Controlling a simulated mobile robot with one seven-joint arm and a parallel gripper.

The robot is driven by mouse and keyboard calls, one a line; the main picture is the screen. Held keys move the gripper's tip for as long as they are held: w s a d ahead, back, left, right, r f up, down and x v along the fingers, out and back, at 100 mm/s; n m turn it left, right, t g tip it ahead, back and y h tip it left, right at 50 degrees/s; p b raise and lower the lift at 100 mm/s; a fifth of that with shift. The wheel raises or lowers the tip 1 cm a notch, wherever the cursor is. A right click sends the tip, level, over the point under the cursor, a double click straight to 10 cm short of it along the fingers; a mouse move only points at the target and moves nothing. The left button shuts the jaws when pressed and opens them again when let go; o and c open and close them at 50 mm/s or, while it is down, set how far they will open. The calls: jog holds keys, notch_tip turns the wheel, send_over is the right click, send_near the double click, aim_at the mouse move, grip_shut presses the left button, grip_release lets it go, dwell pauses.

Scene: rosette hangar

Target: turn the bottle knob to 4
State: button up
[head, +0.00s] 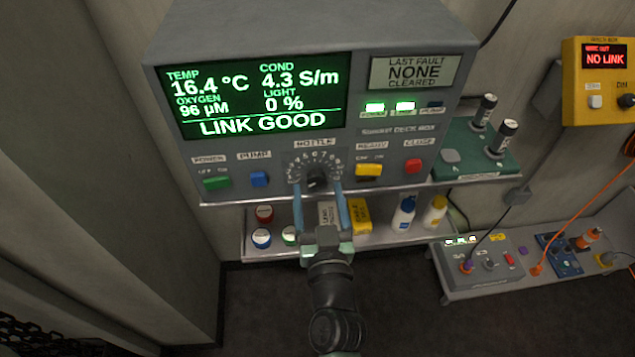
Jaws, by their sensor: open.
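The bottle knob (317,178) is a dark knob on a numbered dial, under the BOTTLE label on the front of the grey console. Digits around 5 to 8 can be read along the top of the dial; the pointer's setting is too small to tell. My gripper (318,187) is open, its two blue fingers reaching up from below on either side of the knob. I cannot tell whether the fingers touch it. The fingers hide the lower sides of the dial.
The console screen (265,95) reads LINK GOOD. Green (216,183) and blue (259,179) buttons sit left of the dial, a yellow switch (368,171) and red button (413,166) right. Below, a shelf (285,251) holds jars, boxes and bottles close to my gripper.

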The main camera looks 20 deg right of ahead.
jog(key=shift+x, duration=1)
grip_shut()
